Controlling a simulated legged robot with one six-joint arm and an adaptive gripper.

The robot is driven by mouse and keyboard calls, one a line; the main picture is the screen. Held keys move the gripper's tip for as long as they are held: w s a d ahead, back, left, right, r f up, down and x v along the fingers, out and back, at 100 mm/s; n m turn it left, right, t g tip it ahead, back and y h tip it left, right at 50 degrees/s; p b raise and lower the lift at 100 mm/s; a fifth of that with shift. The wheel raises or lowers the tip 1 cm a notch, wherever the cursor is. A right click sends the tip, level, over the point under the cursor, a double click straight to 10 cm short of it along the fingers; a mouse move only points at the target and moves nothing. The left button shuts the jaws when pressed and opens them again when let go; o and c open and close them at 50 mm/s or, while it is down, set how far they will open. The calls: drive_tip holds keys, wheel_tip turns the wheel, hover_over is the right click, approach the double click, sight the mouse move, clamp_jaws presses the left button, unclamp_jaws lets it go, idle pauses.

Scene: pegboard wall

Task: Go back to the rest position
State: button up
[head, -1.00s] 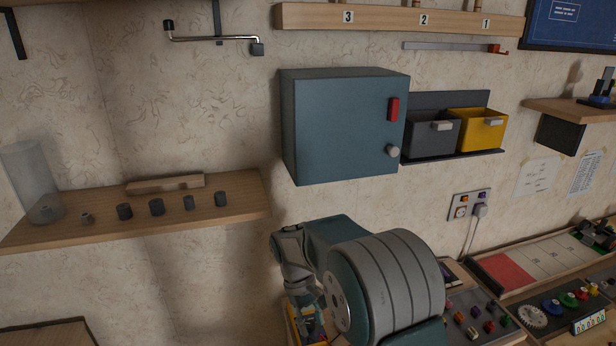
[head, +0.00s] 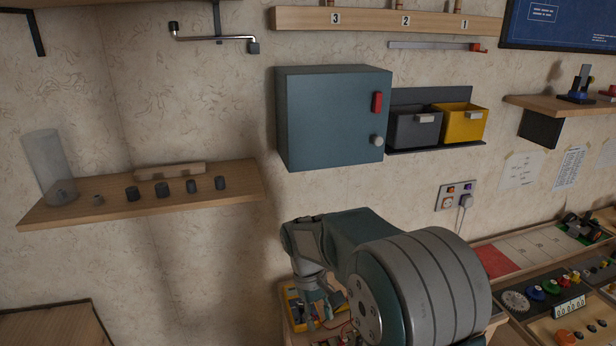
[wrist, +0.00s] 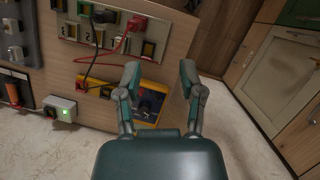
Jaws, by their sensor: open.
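My gripper (wrist: 160,82) is open and empty in the wrist view, its two fingers apart with nothing between them. Behind the fingers is a wooden panel (wrist: 176,50) with a yellow tray or box (wrist: 150,98) and red and black cables. In the head view my arm is folded at the lower middle, and my gripper (head: 318,305) hangs down beside a yellow-edged tray (head: 292,312). The fingertips are small and partly hard to make out there. I cannot tell whether they touch anything.
A blue-grey cabinet (head: 325,118) hangs above my arm. A wooden shelf (head: 150,207) with small dark cylinders is at the left. Grey (head: 412,130) and yellow (head: 460,125) bins hang right of the cabinet. A cluttered bench (head: 540,270) lies lower right. Bare wall is left of my arm.

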drive_tip(key=s+d+r+m+t+y, duration=0.1)
drive_tip(key=s+d+r, duration=0.1)
drive_tip(key=r, duration=0.2)
drive_tip(key=s+d+r+m+t, duration=0.1)
drive_tip(key=s+d+r, duration=0.1)
drive_tip(key=d+r, duration=0.15)
drive_tip(key=s+d+r+m+t, duration=0.2)
drive_tip(key=s+d+r+t, duration=0.1)
drive_tip(key=s, duration=0.5)
drive_tip(key=s+d+r+m+t+y, duration=0.1)
drive_tip(key=s+d+r+m+t, duration=0.2)
drive_tip(key=s, duration=0.6)
drive_tip(key=shift+s+d+r, duration=0.15)
drive_tip(key=shift+d+r, duration=0.5)
drive_tip(key=shift+d, duration=0.2)
